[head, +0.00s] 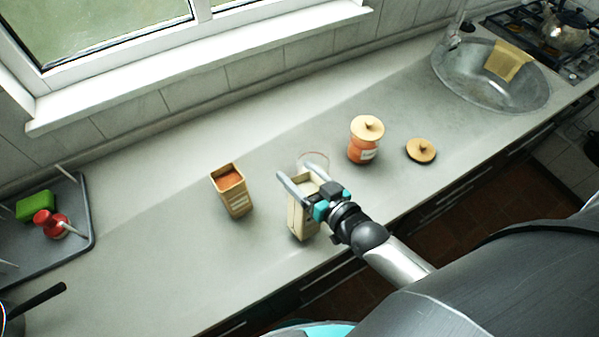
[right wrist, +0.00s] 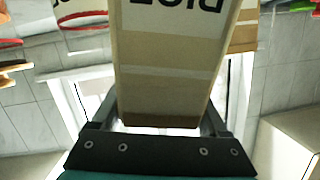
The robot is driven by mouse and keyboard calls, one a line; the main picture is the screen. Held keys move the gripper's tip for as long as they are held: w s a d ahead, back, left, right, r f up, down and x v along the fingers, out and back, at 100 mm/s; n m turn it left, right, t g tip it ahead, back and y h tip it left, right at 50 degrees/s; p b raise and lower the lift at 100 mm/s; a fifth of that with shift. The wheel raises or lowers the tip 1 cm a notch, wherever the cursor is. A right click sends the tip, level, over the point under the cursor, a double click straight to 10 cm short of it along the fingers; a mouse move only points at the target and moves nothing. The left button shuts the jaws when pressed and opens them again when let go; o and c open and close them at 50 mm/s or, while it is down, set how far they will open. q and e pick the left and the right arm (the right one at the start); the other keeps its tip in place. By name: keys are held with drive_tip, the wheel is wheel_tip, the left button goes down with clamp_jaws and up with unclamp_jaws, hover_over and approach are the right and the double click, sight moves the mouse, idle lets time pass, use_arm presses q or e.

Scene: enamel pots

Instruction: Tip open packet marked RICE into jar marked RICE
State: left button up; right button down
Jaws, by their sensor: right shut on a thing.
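My right gripper (head: 293,169) is shut on the tan packet (head: 297,221), near its top. The packet looks upright, on or just above the counter. In the right wrist view, the packet (right wrist: 165,65) stands between the fingers, with upside-down lettering that looks like RICE, partly cut off. A clear glass jar (head: 313,157) with a reddish rim is just behind the packet, partly hidden by the gripper. Its red rim (right wrist: 84,19) also shows in the right wrist view. I cannot read a label on it. My left gripper is not in view.
An open packet with orange contents (head: 231,192) stands to the left. A lidded orange jar (head: 363,150) and a loose wooden lid (head: 421,151) are to the right. A grey tray (head: 88,243) is far left, a sink (head: 470,85) far right.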

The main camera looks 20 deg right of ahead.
drive_tip(key=shift+w+d+f+m+g+p, duration=0.15)
drive_tip(key=shift+w+d+m+g+p, duration=0.2)
drive_tip(key=shift+w+p, duration=0.15)
drive_tip(key=shift+w+d+f+m+g+p, duration=0.1)
drive_tip(key=shift+w+d+m+g+p, duration=0.15)
drive_tip(key=shift+w+g+p, duration=0.25)
idle(0.7)
